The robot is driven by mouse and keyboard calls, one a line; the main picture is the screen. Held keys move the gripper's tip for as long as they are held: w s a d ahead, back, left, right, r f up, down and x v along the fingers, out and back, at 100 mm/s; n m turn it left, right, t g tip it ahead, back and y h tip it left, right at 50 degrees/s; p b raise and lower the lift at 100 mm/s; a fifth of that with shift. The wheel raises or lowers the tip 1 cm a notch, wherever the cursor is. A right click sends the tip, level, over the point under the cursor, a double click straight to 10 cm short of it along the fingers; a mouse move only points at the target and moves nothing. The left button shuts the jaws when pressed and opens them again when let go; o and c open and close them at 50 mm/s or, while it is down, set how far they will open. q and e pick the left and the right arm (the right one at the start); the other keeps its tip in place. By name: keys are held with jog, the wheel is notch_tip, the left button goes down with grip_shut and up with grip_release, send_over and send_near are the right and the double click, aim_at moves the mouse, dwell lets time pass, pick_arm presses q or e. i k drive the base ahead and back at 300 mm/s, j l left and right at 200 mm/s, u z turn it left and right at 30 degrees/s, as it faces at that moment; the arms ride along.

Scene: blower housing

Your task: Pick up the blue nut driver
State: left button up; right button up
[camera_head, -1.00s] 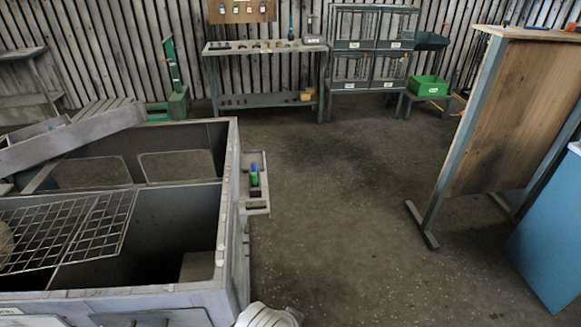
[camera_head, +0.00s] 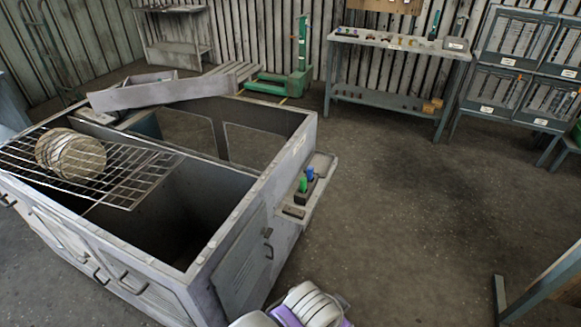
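A small tool with a blue top (camera_head: 310,173), likely the blue nut driver, stands upright in a dark holder on the side shelf (camera_head: 320,168) of the grey blower housing (camera_head: 232,235). A green-topped tool (camera_head: 302,184) stands close beside it, nearer to me. The tools are small, and their lower parts are hidden in the holder. Neither of my grippers is in view. A white and purple part at the bottom edge looks like one of my arm links, well below the shelf.
The open housing has a wire rack (camera_head: 130,190) with a round part (camera_head: 70,155) across it. A workbench (camera_head: 400,42) and drawer racks (camera_head: 520,85) stand at the back. A green hand truck (camera_head: 300,70) is behind the housing. Floor right of the housing is clear.

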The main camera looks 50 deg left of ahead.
aim_at(310, 169)
jog(key=i+j+u, duration=0.1)
jog(key=i+u, duration=0.65)
jog(key=i+l+u, duration=0.2)
jog(key=i+u, duration=0.2)
jog(key=i+l+u, duration=0.25)
jog(key=i+u, duration=0.2)
jog(key=i+l+u, duration=0.45)
jog(key=i, duration=0.2)
jog(key=i+l+u, duration=0.2)
jog(key=i+l, duration=0.15)
jog(key=l, duration=0.1)
